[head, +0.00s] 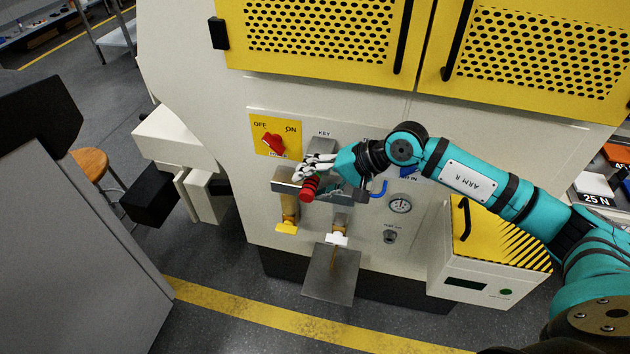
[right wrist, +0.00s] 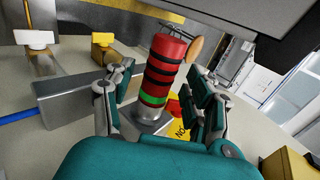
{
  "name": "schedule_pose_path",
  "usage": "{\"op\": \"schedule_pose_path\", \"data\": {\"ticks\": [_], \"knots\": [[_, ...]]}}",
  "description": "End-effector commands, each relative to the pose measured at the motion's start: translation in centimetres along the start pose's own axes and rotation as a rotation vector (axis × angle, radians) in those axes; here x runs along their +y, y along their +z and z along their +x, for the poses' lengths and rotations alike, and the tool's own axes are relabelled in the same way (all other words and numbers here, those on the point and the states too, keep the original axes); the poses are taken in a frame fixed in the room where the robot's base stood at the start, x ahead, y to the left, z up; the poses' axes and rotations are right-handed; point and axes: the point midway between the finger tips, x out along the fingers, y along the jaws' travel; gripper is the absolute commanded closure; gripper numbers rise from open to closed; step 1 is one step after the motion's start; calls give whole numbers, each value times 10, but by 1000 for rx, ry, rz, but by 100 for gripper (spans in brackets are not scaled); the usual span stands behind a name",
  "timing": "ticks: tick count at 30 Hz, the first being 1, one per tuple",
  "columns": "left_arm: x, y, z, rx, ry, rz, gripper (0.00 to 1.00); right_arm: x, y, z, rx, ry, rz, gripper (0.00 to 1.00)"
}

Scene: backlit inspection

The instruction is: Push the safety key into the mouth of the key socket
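The safety key (right wrist: 163,72) is a red cylinder with black bands and a green band at its lower end. In the right wrist view it stands on the grey, square-based key socket (right wrist: 150,123); how deep it sits is not clear. In the head view the key (head: 307,190) sticks out from the panel below the KEY label, and the socket's grey plate (head: 321,146) is partly hidden. My right gripper (right wrist: 160,92) is open, its fingers on either side of the key with small gaps showing. It also shows in the head view (head: 312,172). My left gripper is not in view.
A grey metal bracket (head: 286,182) lies close by the key, with yellow (head: 286,227) and white (head: 336,239) handles below. A red switch (head: 273,143) is on the yellow OFF/ON plate to the left. A gauge (head: 400,204) and a blue hook (head: 379,191) are to the right.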

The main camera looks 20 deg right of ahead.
Motion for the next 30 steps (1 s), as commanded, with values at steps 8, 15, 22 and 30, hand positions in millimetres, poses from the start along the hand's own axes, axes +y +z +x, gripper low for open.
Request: {"op": "schedule_pose_path", "data": {"ticks": [8, 15, 22, 30], "knots": [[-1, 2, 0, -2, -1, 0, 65, 1, 1, -4, -3, 2, 1, 45], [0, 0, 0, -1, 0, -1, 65, 2, 0, -44, 1, 4, -1, 45], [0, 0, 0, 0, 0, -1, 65, 2, 0, -92, 1, 5, 1, 45], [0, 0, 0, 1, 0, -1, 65, 1, 0, -118, -2, 2, 0, 45]]}}
